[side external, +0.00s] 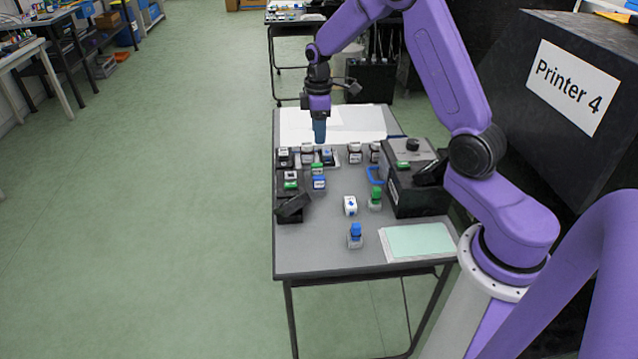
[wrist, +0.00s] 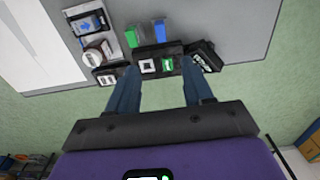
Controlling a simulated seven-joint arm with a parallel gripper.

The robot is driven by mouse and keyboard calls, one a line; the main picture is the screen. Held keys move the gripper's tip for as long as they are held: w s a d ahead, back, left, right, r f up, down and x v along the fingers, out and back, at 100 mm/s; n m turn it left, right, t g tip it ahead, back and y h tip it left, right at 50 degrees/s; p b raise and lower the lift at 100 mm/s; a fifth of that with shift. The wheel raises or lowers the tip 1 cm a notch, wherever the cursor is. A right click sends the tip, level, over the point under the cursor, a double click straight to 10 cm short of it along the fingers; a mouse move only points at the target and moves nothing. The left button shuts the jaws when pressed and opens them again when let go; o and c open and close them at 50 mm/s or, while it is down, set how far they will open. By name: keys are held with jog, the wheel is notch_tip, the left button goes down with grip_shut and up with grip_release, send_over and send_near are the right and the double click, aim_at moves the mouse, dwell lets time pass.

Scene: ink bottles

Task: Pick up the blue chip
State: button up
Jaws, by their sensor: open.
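My gripper (side external: 320,138) is open and empty, pointing down above the far left part of the table. In the wrist view its blue fingers (wrist: 159,70) are spread, with nothing between them. A small blue block (side external: 319,182) with a pale label stands on the table below and nearer the camera; it also shows in the wrist view (wrist: 159,30), beside a green block (wrist: 131,38). Another blue piece (wrist: 88,24) with a white arrow lies in the grey tray. I cannot tell for sure which one is the blue chip.
A black case (wrist: 183,64) with white and green pieces has its lid (side external: 292,206) open. Several bottles stand around. A blue-capped bottle (side external: 355,236) and a white cube (side external: 350,205) are nearer. A black machine (side external: 417,186) is at right. The front left table is clear.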

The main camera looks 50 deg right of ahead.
aim_at(319, 177)
notch_tip(319, 177, down, 17)
jog(key=shift+r, duration=0.1)
jog(key=shift+s, duration=0.1)
grip_shut()
dwell(0.6)
